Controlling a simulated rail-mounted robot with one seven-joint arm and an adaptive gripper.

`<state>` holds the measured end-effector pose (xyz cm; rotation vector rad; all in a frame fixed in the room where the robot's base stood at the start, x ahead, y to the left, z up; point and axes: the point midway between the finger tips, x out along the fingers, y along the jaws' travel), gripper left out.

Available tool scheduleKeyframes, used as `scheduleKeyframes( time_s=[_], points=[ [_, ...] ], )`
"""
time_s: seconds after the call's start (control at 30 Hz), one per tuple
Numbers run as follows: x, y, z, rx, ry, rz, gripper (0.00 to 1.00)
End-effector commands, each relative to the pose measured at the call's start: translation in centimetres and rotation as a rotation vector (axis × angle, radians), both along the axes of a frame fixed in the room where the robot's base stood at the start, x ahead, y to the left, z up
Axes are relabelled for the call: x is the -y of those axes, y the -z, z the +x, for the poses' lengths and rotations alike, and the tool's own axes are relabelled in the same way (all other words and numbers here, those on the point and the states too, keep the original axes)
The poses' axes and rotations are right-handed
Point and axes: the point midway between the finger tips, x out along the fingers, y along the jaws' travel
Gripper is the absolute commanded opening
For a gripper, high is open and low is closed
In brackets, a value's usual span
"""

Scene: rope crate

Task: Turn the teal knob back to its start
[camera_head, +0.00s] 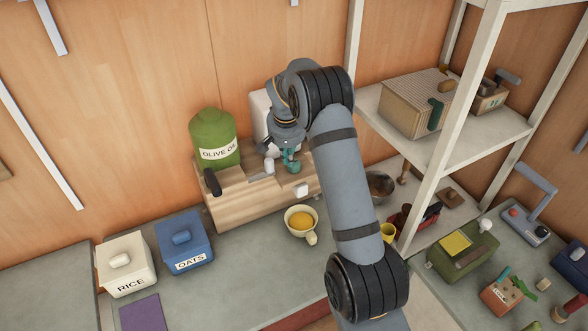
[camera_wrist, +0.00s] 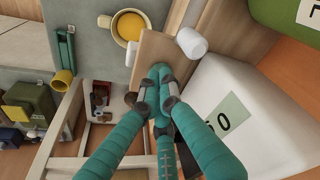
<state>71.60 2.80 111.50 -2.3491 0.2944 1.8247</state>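My gripper (camera_head: 293,164) is over the right part of a wooden box (camera_head: 237,210) on the counter. In the wrist view its teal fingers (camera_wrist: 160,72) come together at the tips, in front of the wooden surface (camera_wrist: 153,47). I cannot make out a separate teal knob there; the fingers have the same colour and may hide it. A white knob (camera_head: 301,190) sits on the box front, right of and below the fingertips; it also shows in the wrist view (camera_wrist: 191,42). A teal handle (camera_head: 436,112) is on a crate (camera_head: 405,108) on the shelf.
A green olive oil jar (camera_head: 213,135) and a dark handle (camera_head: 212,182) are left of my gripper. A cream mug (camera_head: 302,230) with yellow contents stands before the box. Blue oats (camera_head: 184,240) and white rice (camera_head: 126,265) canisters stand left. A shelf post (camera_head: 455,120) rises right.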

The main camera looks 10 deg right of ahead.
Motion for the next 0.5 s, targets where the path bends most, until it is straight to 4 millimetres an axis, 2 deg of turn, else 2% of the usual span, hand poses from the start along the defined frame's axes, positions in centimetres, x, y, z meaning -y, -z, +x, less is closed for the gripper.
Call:
scheduleKeyframes(
  time_s=[0.07,0.2,0.5],
  points=[
    [0.0,1.8,0.0,-0.001,0.000,0.000,0.00],
    [0.0,3.1,0.0,0.000,0.000,0.000,0.00],
    [0.0,3.5,-0.1,-0.003,-0.001,0.001,0.00]
  ],
)
